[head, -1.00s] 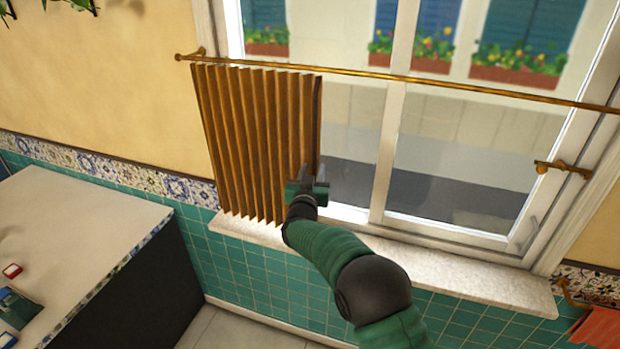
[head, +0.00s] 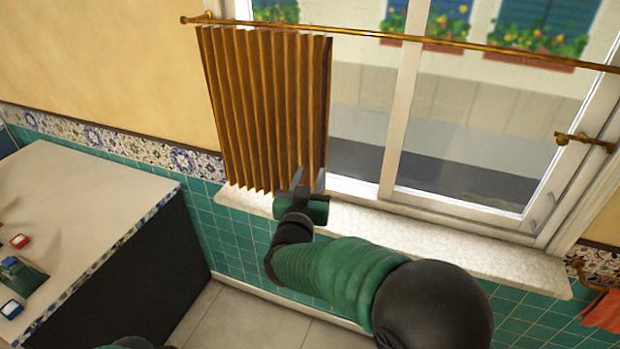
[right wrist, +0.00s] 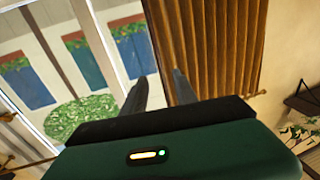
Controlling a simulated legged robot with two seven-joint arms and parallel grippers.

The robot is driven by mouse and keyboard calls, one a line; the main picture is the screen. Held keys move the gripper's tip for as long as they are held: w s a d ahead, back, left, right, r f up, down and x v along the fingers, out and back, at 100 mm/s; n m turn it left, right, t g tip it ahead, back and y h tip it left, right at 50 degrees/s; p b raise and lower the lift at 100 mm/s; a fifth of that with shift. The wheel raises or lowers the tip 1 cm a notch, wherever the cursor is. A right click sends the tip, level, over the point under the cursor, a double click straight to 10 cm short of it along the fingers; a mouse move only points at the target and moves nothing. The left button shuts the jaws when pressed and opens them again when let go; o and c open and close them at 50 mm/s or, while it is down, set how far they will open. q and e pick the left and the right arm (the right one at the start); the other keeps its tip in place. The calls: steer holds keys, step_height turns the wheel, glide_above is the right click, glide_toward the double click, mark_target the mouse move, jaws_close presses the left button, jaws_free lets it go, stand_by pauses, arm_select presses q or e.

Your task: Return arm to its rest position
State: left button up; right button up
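My right arm reaches up from the lower right in the head view, and its gripper (head: 308,182) is at the lower right edge of the brown pleated curtain (head: 262,110). In the right wrist view the two dark fingers (right wrist: 158,92) stand apart with nothing visible between them. The curtain (right wrist: 215,45) is beyond the fingers on the right, and the window shows on the left. I cannot tell whether a finger touches the curtain. My left gripper is not seen in either view; only a green bit shows at the bottom edge of the head view.
A brass rod (head: 420,40) runs across the window, with the curtain bunched at its left. The stone sill (head: 450,248) lies under the arm. A white counter (head: 70,215) with small items stands at left. A red cloth (head: 604,312) hangs at lower right.

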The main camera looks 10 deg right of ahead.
steer(key=s+d+f+n+g+y, duration=0.2)
steer(key=s+f+n+g+y, duration=0.35)
steer(key=s+f, duration=0.85)
steer(key=s+d+f+g, duration=0.3)
steer(key=s+f+g, duration=0.1)
steer(key=s, duration=0.4)
steer(key=s+d+f+m+g, duration=0.1)
steer(key=s+d+f+g, duration=0.2)
steer(key=s+f+g, duration=0.2)
steer(key=s, duration=0.3)
steer(key=shift+s+f+y, duration=0.2)
steer(key=shift+s+y, duration=0.05)
steer(key=shift+y, duration=0.1)
steer(key=shift+d+m, duration=0.25)
steer(key=shift+a, duration=0.15)
